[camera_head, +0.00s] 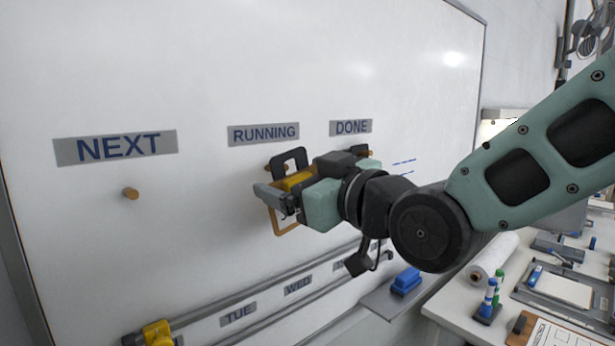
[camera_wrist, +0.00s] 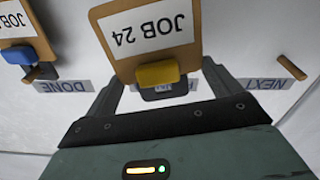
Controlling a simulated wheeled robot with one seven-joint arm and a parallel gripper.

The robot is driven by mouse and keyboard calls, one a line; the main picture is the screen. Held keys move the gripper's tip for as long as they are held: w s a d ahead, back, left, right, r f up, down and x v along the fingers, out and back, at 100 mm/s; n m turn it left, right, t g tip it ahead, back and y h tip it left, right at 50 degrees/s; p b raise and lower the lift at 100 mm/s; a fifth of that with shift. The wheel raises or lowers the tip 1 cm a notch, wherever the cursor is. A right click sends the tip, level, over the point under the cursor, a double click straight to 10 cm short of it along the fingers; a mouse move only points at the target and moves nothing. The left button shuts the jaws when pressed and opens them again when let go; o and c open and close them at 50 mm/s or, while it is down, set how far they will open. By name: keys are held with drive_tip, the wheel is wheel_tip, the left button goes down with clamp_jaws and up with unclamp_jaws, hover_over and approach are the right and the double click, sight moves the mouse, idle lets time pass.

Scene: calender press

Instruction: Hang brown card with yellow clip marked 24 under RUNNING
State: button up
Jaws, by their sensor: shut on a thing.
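The brown card (camera_wrist: 127,67) marked JOB 24 fills the top of the wrist view, upside down, with a yellow clip (camera_wrist: 158,73) on its edge. My gripper (camera_wrist: 162,85) is shut on this clip, one finger on each side. In the head view my gripper (camera_head: 278,200) is just below the RUNNING label (camera_head: 263,133), close to the board. The clip's dark loop (camera_head: 290,158) stands up beneath that label, and part of the card (camera_head: 285,230) hangs below the fingers. A bit of wooden peg (camera_head: 268,167) shows beside the loop. I cannot tell whether the loop is around it.
The NEXT label (camera_head: 115,147) has a bare peg (camera_head: 131,193) below it. Under DONE (camera_head: 351,127), another brown card (camera_wrist: 45,47) with a blue clip (camera_wrist: 17,55) hangs close by. A rail (camera_head: 270,294) with day labels runs below; a yellow clip (camera_head: 158,333) sits at its left.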

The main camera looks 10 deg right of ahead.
drive_tip(key=shift+x, duration=1)
drive_tip(key=shift+w+a+f+b, duration=0.35)
drive_tip(key=shift+w+f+b, duration=0.2)
drive_tip(key=shift+b, duration=0.2)
drive_tip(key=o, duration=0.7)
